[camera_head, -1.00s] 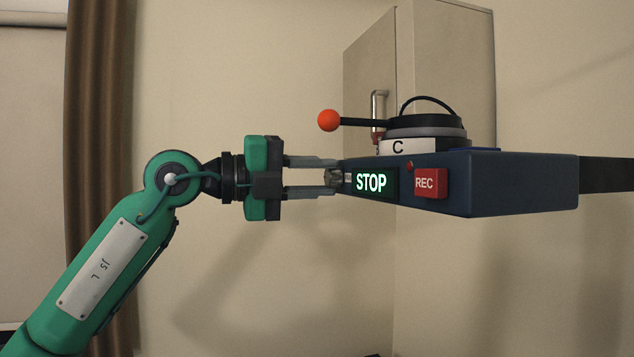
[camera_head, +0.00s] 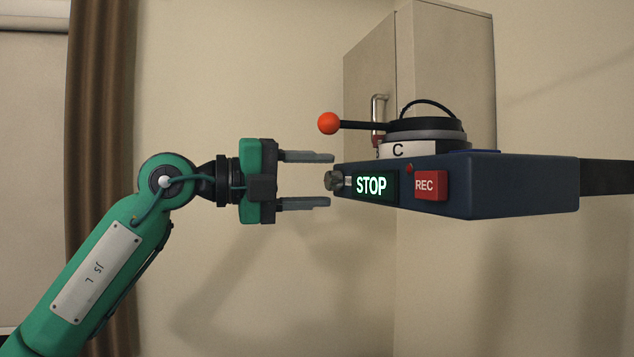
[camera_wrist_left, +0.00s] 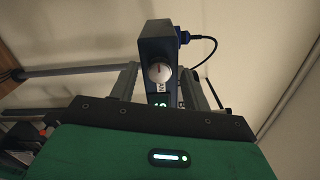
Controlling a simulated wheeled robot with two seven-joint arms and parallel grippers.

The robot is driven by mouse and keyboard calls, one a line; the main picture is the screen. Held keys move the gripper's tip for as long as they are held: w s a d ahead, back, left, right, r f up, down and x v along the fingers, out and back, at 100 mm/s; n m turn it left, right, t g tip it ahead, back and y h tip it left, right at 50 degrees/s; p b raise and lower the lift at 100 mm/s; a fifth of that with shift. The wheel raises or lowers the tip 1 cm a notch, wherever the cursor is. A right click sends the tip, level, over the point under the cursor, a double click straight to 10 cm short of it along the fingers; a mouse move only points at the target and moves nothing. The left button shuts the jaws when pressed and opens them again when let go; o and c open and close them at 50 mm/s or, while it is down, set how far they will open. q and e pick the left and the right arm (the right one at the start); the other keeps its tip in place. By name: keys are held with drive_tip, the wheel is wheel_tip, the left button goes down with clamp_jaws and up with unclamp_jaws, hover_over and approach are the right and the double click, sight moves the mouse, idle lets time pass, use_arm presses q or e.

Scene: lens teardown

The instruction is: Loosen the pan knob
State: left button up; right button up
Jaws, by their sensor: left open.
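The pan knob is a small grey metal knob (camera_head: 334,181) on the left end of the dark blue box (camera_head: 520,185). In the left wrist view the knob (camera_wrist_left: 160,72) faces the camera, between the two fingers. My left gripper (camera_head: 331,180) is open. Its two fingers lie above and below the knob's level in the head view, with their tips just short of it or level with it, and nothing is held. My right gripper is not in view.
The box carries a lit STOP display (camera_head: 371,185), a red REC button (camera_head: 431,185) and a round turret marked C (camera_head: 398,150). An orange-red ball (camera_head: 329,123) on a black lever sticks out left above my fingers. A cabinet (camera_head: 445,70) stands behind.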

use_arm(q)
drive_tip(key=b+v, duration=0.4)
drive_tip(key=v, duration=0.9)
drive_tip(key=shift+a, duration=0.1)
